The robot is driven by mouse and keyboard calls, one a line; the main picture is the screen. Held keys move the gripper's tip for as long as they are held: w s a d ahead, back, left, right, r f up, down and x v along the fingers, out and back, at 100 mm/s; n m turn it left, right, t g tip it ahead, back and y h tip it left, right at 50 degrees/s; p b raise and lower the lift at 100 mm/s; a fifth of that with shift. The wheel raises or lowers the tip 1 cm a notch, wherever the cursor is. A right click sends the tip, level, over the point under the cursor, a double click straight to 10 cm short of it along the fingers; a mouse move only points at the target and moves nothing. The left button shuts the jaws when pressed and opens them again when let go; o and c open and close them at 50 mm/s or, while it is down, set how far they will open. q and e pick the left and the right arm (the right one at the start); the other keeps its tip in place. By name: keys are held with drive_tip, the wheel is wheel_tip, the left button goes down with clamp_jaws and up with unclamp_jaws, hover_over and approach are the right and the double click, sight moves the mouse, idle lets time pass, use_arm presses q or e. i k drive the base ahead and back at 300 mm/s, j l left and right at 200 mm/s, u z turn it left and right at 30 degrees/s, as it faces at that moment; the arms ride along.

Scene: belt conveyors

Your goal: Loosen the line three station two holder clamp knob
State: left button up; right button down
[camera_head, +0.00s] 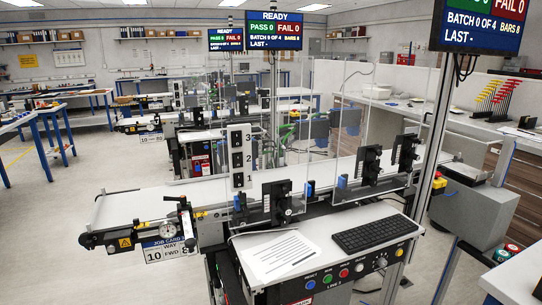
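Neither of my grippers is in view. The nearest belt conveyor (135,206) runs from lower left to upper right. Black holder units stand along it behind clear panels: one near the middle (279,203), one further right (370,165) and one at the far right (406,150). Small blue parts (342,181) show beside them. The clamp knobs are too small to tell apart, and whether any is loose or tight cannot be told. The line label on the control panel (345,276) is too small to read surely.
A keyboard (374,233) and a printed sheet (276,254) lie on the console shelf. A white post (240,157) carries numbers 3, 2 and 1. A screen (481,23) reads BATCH 0 OF 4. More conveyors stand behind. Open floor (50,215) lies at left.

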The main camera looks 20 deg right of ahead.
sight(373, 183)
drive_tip(key=l+z, duration=0.1)
drive_tip(key=z, duration=1.2)
